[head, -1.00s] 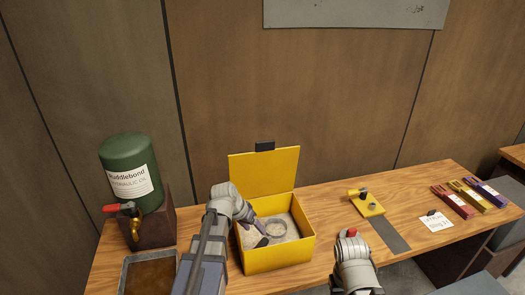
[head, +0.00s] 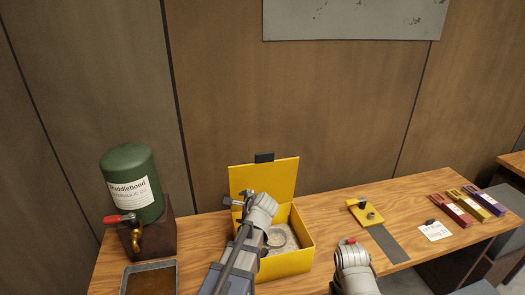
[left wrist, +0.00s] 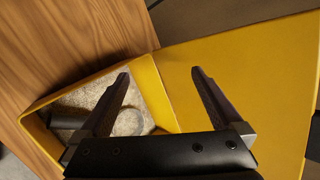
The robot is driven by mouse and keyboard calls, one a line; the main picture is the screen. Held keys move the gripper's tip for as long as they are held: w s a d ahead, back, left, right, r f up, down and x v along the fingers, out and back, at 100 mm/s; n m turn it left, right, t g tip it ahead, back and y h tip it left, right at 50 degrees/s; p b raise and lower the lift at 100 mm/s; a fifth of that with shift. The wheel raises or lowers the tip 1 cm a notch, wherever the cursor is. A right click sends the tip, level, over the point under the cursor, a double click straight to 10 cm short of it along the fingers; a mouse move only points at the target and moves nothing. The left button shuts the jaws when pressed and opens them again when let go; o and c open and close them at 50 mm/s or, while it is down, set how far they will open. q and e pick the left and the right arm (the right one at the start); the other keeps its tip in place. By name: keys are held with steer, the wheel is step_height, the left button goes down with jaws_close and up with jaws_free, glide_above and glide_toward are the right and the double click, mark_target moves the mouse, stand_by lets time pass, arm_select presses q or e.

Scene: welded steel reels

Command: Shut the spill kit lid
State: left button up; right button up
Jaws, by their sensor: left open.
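The spill kit is a yellow box (head: 285,264) on the wooden bench, and its yellow lid (head: 284,176) stands open and upright at the back. A black tab (head: 264,158) sits on the lid's top edge. My left gripper (head: 238,199) is open and empty, in front of the lid near its left edge. In the left wrist view the jaws (left wrist: 160,73) are apart, with the lid (left wrist: 245,65) filling the right side and the box (left wrist: 155,88) below. My right arm shows at the lower middle of the head view, but its gripper does not show.
Grey granules and a ring lie inside the box. A green drum (head: 131,182) with a brass tap and a metal tray (head: 150,265) stand left. A yellow plate (head: 366,213), a card (head: 433,231) and coloured packs (head: 470,205) lie right. A small red thing (head: 350,240) shows by my right arm.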

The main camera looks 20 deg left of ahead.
mark_target(264, 156)
arm_select(q)
steer(key=w+d+r+m+t+y, duration=0.1)
steer(key=w+d+r+m+t, duration=0.1)
steer(key=r+m, duration=0.2)
steer(key=w+d+r+m+t+y, duration=0.1)
steer(key=w+d+r+m+t, duration=0.1)
steer(key=r+m, duration=0.3)
steer(key=w+d+r+m+t, duration=0.2)
steer(key=w+r+m+t, duration=0.1)
steer(key=r+m, duration=0.2)
steer(key=shift+w+d+r+m+t+y, duration=0.1)
steer(key=shift+d+r+m+t+y, duration=0.1)
steer(key=shift+d+m+t+y, duration=0.15)
steer(key=shift+w+d+r+m+t, duration=0.25)
steer(key=shift+r+m+t, duration=0.1)
steer(key=shift+m, duration=0.3)
steer(key=shift+x, duration=3.9)
steer(key=shift+s+a, duration=0.1)
jaws_close()
